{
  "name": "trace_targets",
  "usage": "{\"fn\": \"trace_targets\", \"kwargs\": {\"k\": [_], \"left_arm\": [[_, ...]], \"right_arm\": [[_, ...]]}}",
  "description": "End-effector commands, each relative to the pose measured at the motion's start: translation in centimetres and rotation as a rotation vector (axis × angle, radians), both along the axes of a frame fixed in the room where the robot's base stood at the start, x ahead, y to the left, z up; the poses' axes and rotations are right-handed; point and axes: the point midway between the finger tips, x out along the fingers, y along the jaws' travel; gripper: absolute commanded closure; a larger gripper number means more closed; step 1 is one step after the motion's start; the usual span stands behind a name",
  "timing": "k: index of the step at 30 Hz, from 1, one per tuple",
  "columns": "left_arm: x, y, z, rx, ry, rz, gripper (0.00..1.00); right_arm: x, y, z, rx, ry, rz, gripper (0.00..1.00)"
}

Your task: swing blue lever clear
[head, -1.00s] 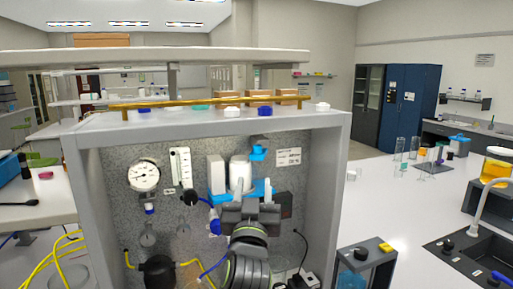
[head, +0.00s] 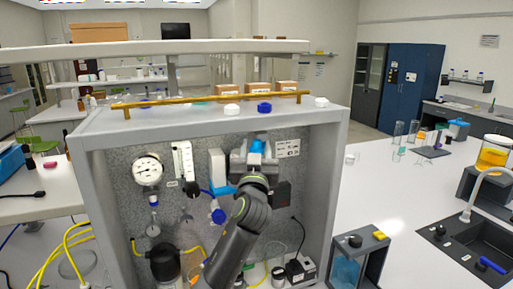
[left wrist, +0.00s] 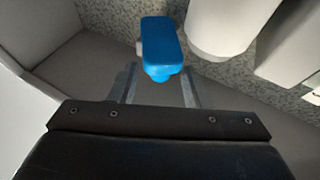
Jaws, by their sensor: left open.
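The blue lever (head: 257,146) is on the back panel of the rig, at its upper right. In the left wrist view the blue lever (left wrist: 162,42) lies just beyond and between the fingertips. My left gripper (head: 254,158) is inside the rig, just in front of the lever and partly hiding it. It is open, with its two fingers (left wrist: 159,80) apart and nothing held between them. I cannot tell whether a finger touches the lever. The white cylindrical housings behind are mostly hidden by my gripper in the head view. My right gripper is not in view.
The rig's grey frame (head: 326,190) walls in the space on both sides and above. A dark box (head: 281,194) sits close to the right.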

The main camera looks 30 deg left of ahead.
Motion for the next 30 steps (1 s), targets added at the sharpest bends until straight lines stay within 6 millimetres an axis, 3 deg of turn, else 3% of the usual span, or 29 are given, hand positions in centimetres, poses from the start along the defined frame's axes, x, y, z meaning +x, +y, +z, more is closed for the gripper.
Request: {"fn": "trace_targets", "kwargs": {"k": [2,12,30], "left_arm": [[-0.01,-0.01,0.01,0.000,0.000,0.000,0.59],[0.00,-0.01,-0.09,-0.001,0.002,0.000,1.00],[0.09,-0.05,-0.52,-0.005,0.010,0.009,1.00]], "right_arm": [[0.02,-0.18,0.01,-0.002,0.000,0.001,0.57],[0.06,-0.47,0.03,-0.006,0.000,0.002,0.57],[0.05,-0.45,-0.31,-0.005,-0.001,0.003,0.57]]}}
